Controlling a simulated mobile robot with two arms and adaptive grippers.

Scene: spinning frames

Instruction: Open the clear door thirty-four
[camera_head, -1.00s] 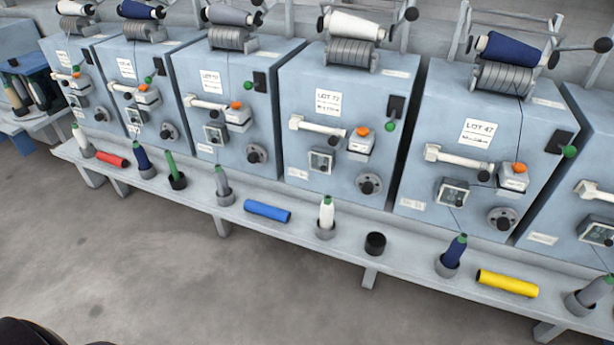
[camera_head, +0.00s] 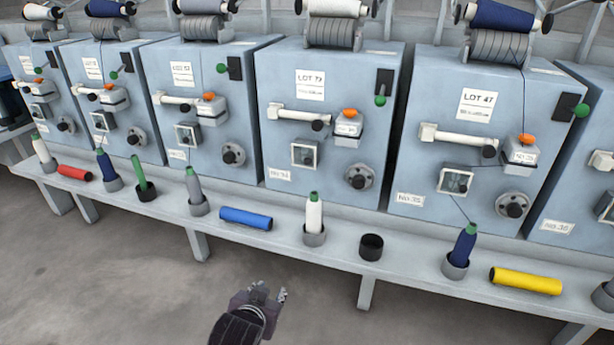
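The clear door (camera_head: 305,154) of the unit labelled No. 34 (camera_head: 279,174) is a small square window in a pale frame on the blue-grey LOT 72 machine (camera_head: 290,87). It looks shut, flat against the machine's front. My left gripper (camera_head: 271,289) is in front of the shelf, low in the picture and well below and apart from the door. Its fingers look spread with nothing between them. My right gripper is not in view.
A shelf (camera_head: 345,265) runs before the machines. The white-yarn bobbin (camera_head: 314,215), blue tube (camera_head: 246,218) and empty black cup (camera_head: 371,247) stand or lie on it below this machine. A white bar (camera_head: 297,115) and a round knob (camera_head: 358,177) flank the door. Open floor lies in front.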

